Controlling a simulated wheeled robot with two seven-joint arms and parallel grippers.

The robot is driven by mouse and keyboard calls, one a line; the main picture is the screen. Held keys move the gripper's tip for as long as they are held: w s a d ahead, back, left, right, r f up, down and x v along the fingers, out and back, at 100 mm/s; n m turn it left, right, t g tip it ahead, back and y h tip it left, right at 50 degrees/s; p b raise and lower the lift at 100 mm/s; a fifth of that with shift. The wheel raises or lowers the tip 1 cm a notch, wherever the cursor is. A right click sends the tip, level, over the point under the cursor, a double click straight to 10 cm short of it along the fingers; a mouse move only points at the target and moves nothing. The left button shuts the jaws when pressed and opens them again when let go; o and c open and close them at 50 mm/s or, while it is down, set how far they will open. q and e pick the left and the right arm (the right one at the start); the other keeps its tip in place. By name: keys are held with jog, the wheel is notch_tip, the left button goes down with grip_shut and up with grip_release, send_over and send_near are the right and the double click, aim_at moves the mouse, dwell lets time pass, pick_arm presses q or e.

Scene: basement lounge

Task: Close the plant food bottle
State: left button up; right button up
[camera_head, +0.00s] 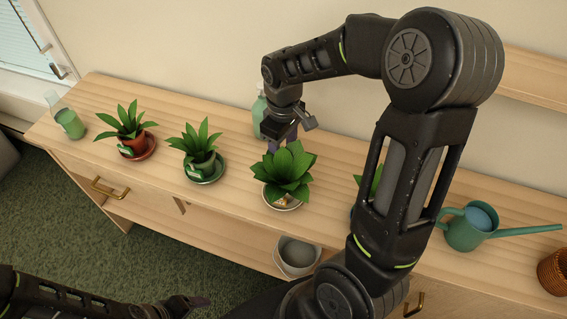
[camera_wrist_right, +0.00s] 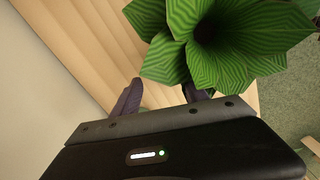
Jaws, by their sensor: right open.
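A green bottle (camera_head: 259,108) stands at the back of the wooden cabinet top, partly hidden behind my right gripper. I cannot tell whether its top is open. My right gripper (camera_head: 285,138) points down just right of this bottle and behind a leafy plant (camera_head: 285,172); it is open. In the right wrist view, my right gripper's fingers (camera_wrist_right: 160,98) are apart, with the plant's leaves (camera_wrist_right: 215,35) close by. No bottle can be made out there. My left gripper (camera_head: 185,306) is low in front of the cabinet, and its jaws are unclear.
A pale green container (camera_head: 68,119) stands at the cabinet's left end. Two potted plants (camera_head: 127,128) (camera_head: 197,147) stand along the top. A watering can (camera_head: 468,228) and a woven pot (camera_head: 553,270) are at the right. A grey bowl (camera_head: 297,254) sits on the lower shelf.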

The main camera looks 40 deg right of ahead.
aim_at(282, 162)
notch_tip(282, 162, down, 4)
jog(key=shift+w+f+p, duration=0.15)
jog(key=shift+f+p, duration=0.1)
jog(key=shift+p, duration=0.05)
jog(key=shift+a, duration=0.1)
jog(key=shift+c, duration=0.3)
jog(key=c, duration=1)
jog(key=shift+r, duration=0.1)
jog(key=shift+c, duration=0.2)
notch_tip(282, 162, up, 10)
jog(key=shift+b, duration=0.35)
jog(key=shift+w, duration=0.1)
